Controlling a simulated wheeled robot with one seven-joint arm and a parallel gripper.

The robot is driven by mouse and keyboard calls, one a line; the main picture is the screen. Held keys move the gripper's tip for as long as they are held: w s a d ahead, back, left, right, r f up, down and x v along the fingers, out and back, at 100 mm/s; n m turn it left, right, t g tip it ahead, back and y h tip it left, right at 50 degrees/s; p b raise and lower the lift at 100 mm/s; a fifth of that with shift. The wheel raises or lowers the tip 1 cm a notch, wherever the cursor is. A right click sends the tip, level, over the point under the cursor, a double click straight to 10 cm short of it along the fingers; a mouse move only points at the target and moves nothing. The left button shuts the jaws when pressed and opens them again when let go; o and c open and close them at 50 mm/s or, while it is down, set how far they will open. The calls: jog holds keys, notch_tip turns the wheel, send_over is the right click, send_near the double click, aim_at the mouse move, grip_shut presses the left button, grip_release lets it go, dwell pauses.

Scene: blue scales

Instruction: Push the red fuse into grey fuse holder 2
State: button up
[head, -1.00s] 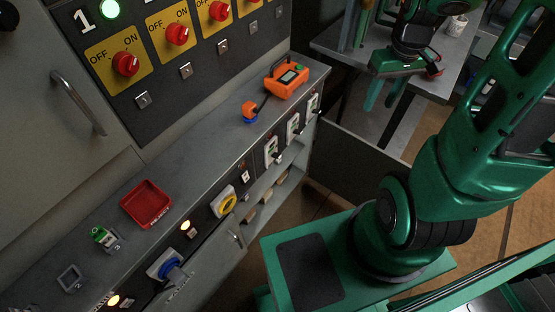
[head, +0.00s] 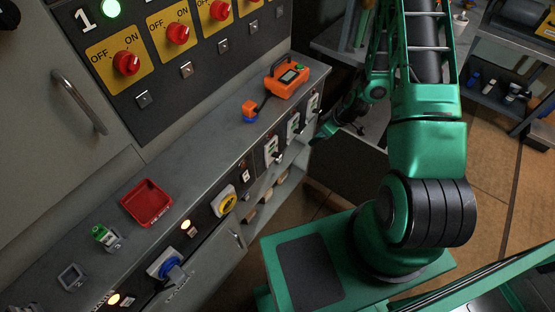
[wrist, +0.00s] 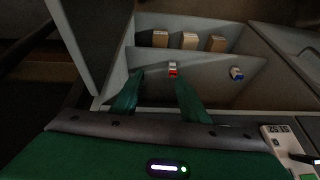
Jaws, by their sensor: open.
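In the wrist view a small red and white fuse (wrist: 173,69) sits on a grey surface inside the low open compartment. My gripper (wrist: 159,77) is open, its two green fingers pointing toward the compartment. The red fuse appears just beyond the fingertips, nearer the right finger; nothing is held. In the head view my gripper (head: 323,133) is by the right end of the counter, partly hard to make out. An empty-looking grey holder (head: 72,277) is on the counter at lower left. Another grey holder (head: 116,244) has a green fuse (head: 103,234) at it. I cannot read holder numbers.
A blue and white fuse (wrist: 236,73) lies to the right of the red one. Several cartons (wrist: 190,41) stand behind. A grey panel (wrist: 98,45) rises at left. The counter carries a red tray (head: 147,203) and an orange device (head: 287,80).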

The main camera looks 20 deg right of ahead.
jog(key=s+a+f+t, duration=0.1)
jog(key=a+f, duration=0.1)
jog(key=f, duration=0.6)
jog(key=s+a+f, duration=0.2)
jog(key=f, duration=0.5)
jog(key=shift+a+f+n+t+y, duration=0.3)
jog(key=shift+a+f+n+t, duration=0.05)
jog(key=shift+n+t, duration=0.05)
jog(key=w+a, duration=0.5)
jog(key=w, duration=0.2)
jog(key=shift+w+a, duration=0.15)
jog(key=shift+w, duration=0.05)
jog(key=w, duration=0.1)
jog(key=w+a+f, duration=0.1)
jog(key=w+a, duration=0.1)
jog(key=shift+a+f, duration=0.2)
jog(key=shift+f, duration=0.1)
jog(key=shift+w+a+f, duration=0.15)
jog(key=shift+w+f, duration=0.2)
jog(key=shift+f, duration=0.1)
